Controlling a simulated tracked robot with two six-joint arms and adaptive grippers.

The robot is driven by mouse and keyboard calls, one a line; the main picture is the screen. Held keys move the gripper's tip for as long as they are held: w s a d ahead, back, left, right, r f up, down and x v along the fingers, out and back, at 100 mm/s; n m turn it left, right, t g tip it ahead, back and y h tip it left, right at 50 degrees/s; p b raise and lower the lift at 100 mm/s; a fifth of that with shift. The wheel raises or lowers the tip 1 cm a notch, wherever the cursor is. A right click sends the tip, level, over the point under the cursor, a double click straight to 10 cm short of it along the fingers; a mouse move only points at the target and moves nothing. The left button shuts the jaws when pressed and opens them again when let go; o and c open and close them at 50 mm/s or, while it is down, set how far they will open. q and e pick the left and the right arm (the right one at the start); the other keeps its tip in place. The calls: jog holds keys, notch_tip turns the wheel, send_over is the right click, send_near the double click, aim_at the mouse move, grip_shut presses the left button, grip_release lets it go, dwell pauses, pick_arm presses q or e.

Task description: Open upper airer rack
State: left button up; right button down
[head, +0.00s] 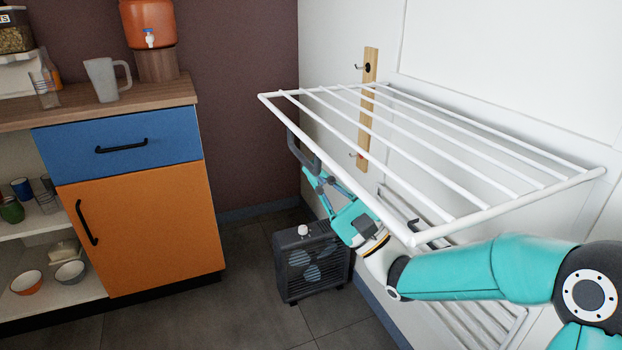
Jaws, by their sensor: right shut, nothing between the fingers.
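The upper airer rack (436,172) is a white wire frame with several bars. It stands out from the white wall, roughly level. My right gripper (300,153) is below the rack, by the left part of its front bar, with its fingers pointing up and left. It is shut with nothing in it; the rack's front bar passes in front of part of my wrist, and I cannot tell whether the fingers touch it. The lower rack (487,318) lies close to the wall beneath, partly hidden by my right arm. My left gripper is out of view.
A wooden strip with hooks (370,75) is on the wall behind the rack. A dark fan heater (312,262) stands on the floor below. A cabinet with a blue drawer (118,145) and orange door (150,235) stands at left. Floor between is clear.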

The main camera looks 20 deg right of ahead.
aim_at(313, 143)
jog(key=r+p, duration=0.1)
jog(key=r, duration=0.1)
jog(key=r+p, duration=0.1)
jog(key=r, duration=0.1)
jog(key=r+p, duration=0.1)
jog(key=r, duration=0.1)
jog(key=shift+a, duration=0.35)
jog(key=shift+f, duration=0.1)
